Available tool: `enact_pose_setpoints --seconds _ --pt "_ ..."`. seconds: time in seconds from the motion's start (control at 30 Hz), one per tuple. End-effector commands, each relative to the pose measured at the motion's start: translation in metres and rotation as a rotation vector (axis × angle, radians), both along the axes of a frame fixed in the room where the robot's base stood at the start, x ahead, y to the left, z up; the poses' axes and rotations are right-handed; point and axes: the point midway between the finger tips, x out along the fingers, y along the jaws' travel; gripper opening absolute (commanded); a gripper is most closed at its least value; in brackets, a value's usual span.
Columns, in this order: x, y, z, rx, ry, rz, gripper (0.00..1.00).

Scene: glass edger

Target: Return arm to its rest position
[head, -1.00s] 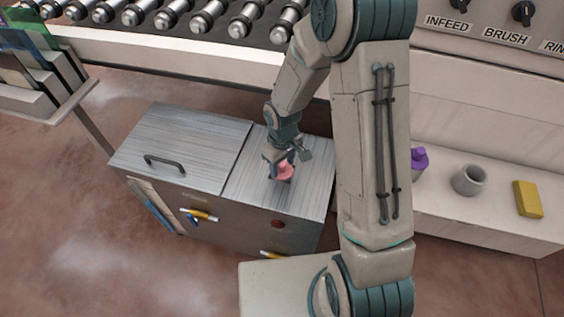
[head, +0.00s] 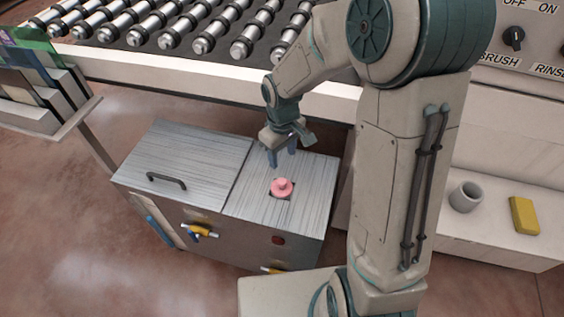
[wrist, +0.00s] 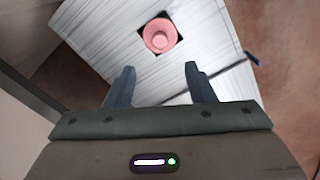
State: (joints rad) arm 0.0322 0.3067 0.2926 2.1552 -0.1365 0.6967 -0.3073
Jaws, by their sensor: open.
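My gripper (head: 282,157) is open and empty above the back part of the metal cabinet's right top. Its two fingers also show apart in the wrist view (wrist: 161,88), with nothing between them. A pink knobbed piece (head: 282,188) sits upright in a dark square opening in the cabinet top, in front of the gripper and clear of it. The wrist view shows the pink piece (wrist: 160,36) from above, beyond the fingertips. My arm rises to the right and hides part of the white ledge.
The metal cabinet (head: 185,150) has a black handle (head: 166,181) on its left top. A roller conveyor (head: 170,35) runs behind. A rack of panes (head: 40,85) stands at left. A grey cup (head: 465,197) and a yellow block (head: 524,215) are on the right ledge (head: 490,243).

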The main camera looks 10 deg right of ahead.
Motion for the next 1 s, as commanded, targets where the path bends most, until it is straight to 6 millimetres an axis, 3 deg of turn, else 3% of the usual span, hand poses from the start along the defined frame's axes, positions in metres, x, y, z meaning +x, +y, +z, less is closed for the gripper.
enact_pose_setpoints --seconds 0.13,0.73,0.87,1.0 --pt "0.0 0.0 0.01 0.0 -0.001 0.001 0.49" --pt "-0.001 -0.001 0.014 -0.002 -0.003 -0.004 0.49" --pt "-0.008 -0.009 0.034 -0.012 -0.022 -0.044 0.49" --pt "-0.025 -0.026 0.072 -0.027 -0.063 -0.137 0.49"
